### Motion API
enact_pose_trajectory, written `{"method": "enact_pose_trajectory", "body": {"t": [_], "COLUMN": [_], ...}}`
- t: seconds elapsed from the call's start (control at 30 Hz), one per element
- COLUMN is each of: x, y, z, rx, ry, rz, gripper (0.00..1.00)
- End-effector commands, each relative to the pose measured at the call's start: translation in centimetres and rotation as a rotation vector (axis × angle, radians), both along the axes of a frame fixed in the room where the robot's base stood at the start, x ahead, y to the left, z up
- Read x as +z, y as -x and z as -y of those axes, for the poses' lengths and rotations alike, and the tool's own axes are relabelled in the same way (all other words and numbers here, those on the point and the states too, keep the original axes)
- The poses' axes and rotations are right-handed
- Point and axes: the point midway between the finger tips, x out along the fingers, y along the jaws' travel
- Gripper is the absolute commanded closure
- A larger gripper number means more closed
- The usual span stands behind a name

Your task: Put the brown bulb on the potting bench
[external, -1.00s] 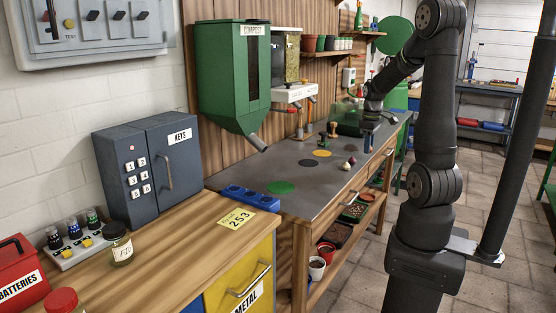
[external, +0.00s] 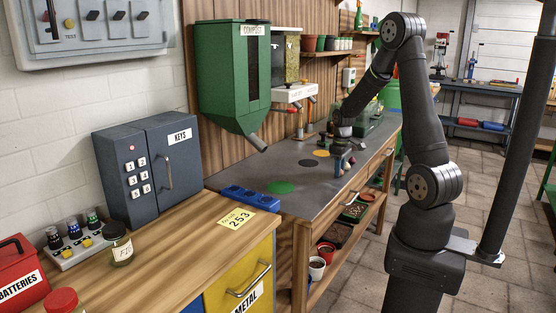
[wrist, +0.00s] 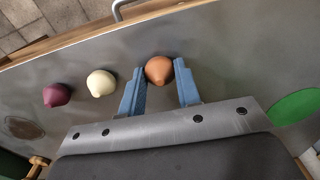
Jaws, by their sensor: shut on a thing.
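The brown bulb (wrist: 159,70) sits between the blue fingertips of my gripper (wrist: 160,82) in the wrist view, tip pointing toward the palm. My gripper is shut on it. In the external view my gripper (external: 344,165) is low over the front part of the grey potting bench (external: 310,195); the brown bulb cannot be made out there. Whether the bulb touches the bench top is unclear. A cream bulb (wrist: 101,83) and a purple bulb (wrist: 56,95) lie on the bench left of the fingers in the wrist view.
A blue tray (external: 250,197) stands at the near end. The compost hopper (external: 232,80) hangs over the back edge. Bench surface between the green disc and my gripper is clear.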

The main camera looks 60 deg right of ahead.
Motion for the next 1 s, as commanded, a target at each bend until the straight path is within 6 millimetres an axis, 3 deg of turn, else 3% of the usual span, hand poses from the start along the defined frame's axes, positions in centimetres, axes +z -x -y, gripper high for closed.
{"method": "enact_pose_trajectory", "body": {"t": [0.3, 0.33, 0.43, 0.77, 1.0], "x": [-0.3, -0.3, -0.3, 0.0, 3.4], "y": [0.0, 0.0, 0.0, 0.0, -0.1], "z": [0.0, 0.0, 0.0, 0.0, 0.1], "rx": [0.0, 0.0, 0.0, 0.0, 0.0], "ry": [0.0, 0.0, 0.0, 0.001, 0.004], "rz": [0.0, 0.0, 0.001, 0.002, 0.006], "gripper": [0.91, 0.66, 0.48, 0.48, 0.48]}}
